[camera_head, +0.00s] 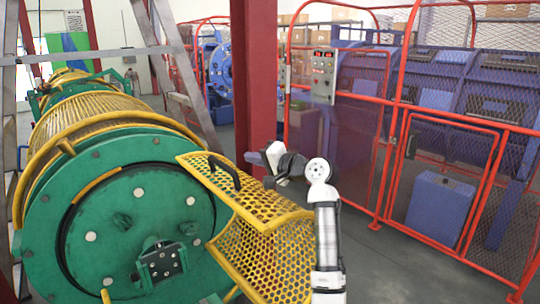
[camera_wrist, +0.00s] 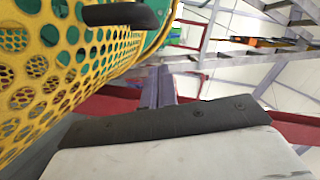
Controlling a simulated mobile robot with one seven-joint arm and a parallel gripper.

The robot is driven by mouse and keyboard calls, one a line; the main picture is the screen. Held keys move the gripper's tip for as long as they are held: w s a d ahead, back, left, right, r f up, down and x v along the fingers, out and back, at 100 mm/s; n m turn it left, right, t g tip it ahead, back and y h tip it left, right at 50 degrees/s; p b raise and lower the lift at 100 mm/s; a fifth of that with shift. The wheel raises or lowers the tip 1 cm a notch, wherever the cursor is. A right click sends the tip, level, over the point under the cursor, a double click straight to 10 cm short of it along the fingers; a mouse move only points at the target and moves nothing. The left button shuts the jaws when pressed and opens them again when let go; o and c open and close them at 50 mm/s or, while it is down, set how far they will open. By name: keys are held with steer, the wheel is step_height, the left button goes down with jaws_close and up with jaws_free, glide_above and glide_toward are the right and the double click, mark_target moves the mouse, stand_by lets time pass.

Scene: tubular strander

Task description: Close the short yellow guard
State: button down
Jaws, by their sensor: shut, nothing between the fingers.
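The short yellow guard (camera_head: 268,250) is a curved, perforated panel at the front right of the green drum end (camera_head: 130,225). It stands swung out from the drum, open. Its black handle (camera_head: 224,172) is on the upper part of the panel. My gripper (camera_head: 258,159) is to the right of the handle, apart from it, with its fingers shut and empty. In the wrist view the guard (camera_wrist: 60,75) fills the left side and the handle (camera_wrist: 120,15) is at the top. My gripper (camera_wrist: 157,85) shows in the middle, below the handle. The guard's hinge cannot be made out.
A long yellow mesh guard (camera_head: 105,115) covers the machine behind the green end. A dark red column (camera_head: 254,75) stands behind my gripper. Red mesh fencing (camera_head: 440,125) with a control box (camera_head: 323,75) runs along the right. Grey floor (camera_head: 385,265) is clear before the fence.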

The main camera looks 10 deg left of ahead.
mark_target(244, 187)
steer(key=shift+s+a+f+p, duration=0.35)
steer(key=shift+s+a, duration=0.2)
steer(key=shift+s, duration=0.2)
steer(key=shift+s+a+f+p, duration=0.2)
steer(key=shift+s+a+f, duration=0.25)
steer(key=shift+s, duration=0.25)
steer(key=shift+s+a, duration=0.1)
